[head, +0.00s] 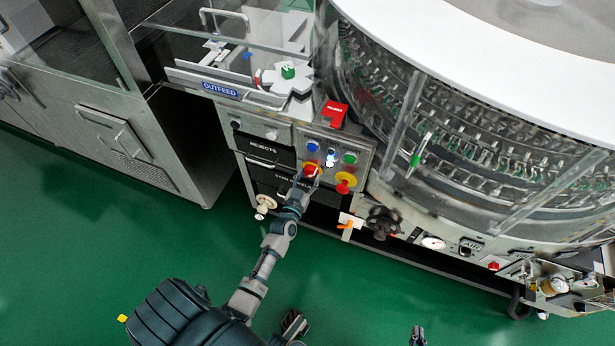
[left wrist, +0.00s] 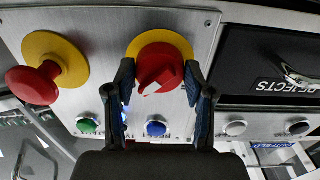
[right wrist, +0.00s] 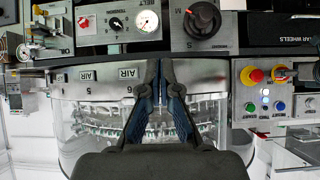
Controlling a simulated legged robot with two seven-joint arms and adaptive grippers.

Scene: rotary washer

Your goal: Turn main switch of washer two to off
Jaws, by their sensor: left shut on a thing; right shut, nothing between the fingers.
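The main switch is a red rotary knob on a yellow plate (head: 312,168), at the left of the washer's control panel. In the left wrist view the red knob (left wrist: 158,68) sits between the two fingers of my left gripper (left wrist: 164,92), one at each side. My left gripper (head: 304,180) is shut on the knob. A white mark shows on the knob's face. The switch also shows at the right of the right wrist view (right wrist: 280,73). My right gripper (right wrist: 158,82) is shut and empty, away from the panel.
A red mushroom button (left wrist: 38,84) on a yellow plate sits beside the switch. Blue (left wrist: 156,128) and green (left wrist: 87,126) buttons are on the same panel. The black REJECTS drawer (left wrist: 262,70) is on the other side. A dark handwheel (head: 382,222) stands lower right.

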